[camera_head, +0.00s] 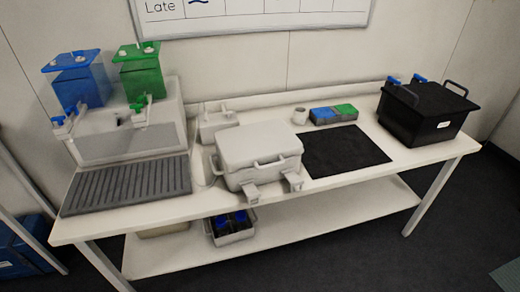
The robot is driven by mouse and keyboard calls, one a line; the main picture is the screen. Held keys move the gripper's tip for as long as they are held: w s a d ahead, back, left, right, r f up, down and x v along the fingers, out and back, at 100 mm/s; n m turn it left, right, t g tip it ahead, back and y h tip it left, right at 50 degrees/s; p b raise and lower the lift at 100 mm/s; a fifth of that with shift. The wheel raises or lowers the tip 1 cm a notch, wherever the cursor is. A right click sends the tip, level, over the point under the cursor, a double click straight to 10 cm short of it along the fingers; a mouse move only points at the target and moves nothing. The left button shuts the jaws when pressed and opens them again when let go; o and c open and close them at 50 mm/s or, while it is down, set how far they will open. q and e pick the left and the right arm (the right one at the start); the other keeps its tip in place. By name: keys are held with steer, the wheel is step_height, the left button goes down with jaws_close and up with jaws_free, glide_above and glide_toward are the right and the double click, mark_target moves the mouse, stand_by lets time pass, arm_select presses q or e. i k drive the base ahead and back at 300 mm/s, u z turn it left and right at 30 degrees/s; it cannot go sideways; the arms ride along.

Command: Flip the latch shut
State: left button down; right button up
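A white case (258,147) with a lid stands at the middle of the table, with a handle (269,164) on its front. The lid looks down on the case, but I cannot tell whether it is fully seated. Two pale flaps that look like latches, one at left (252,193) and one at right (293,181), stick out low at the case's front, near the table edge. They look folded down and away from the lid. Neither of my grippers is in view.
The white table (345,184) holds a black mat (346,149) right of the case, a black lidded box (425,112) at far right, and a grey ribbed mat (128,185) at left. Blue (80,78) and green (140,70) containers stand behind. A small bin (233,238) sits on the lower shelf.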

mark_target(251, 193)
steer(key=u, duration=0.55)
steer(key=k, duration=0.65)
steer(key=u, duration=0.8)
steer(key=i, duration=1.3)
steer(key=z, duration=0.8)
